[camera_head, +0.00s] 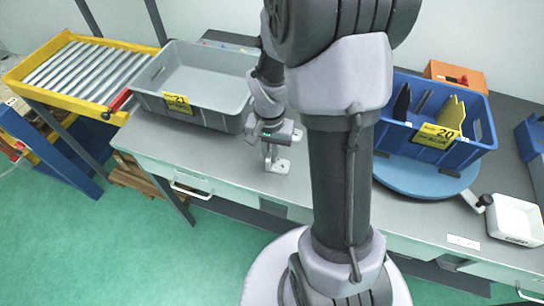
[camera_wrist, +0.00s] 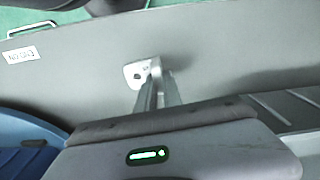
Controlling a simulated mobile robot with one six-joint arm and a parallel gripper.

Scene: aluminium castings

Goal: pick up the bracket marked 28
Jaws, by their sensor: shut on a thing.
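A small silvery aluminium bracket (camera_head: 280,166) is at the bench top, between the grey bin and my arm. My gripper (camera_head: 270,149) points down over it, its fingers shut on its upright part. In the wrist view the fingers (camera_wrist: 158,84) close on the bracket (camera_wrist: 135,74), and its flange with a hole shows beyond the tips. I cannot read any number on it, and cannot tell whether it touches the bench.
A blue bin (camera_head: 468,150) marked 20 sits on a round blue turntable (camera_head: 412,183) at right. A white tray (camera_head: 515,222) is at far right. Bare grey bench (camera_head: 217,150) lies left of the bracket.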

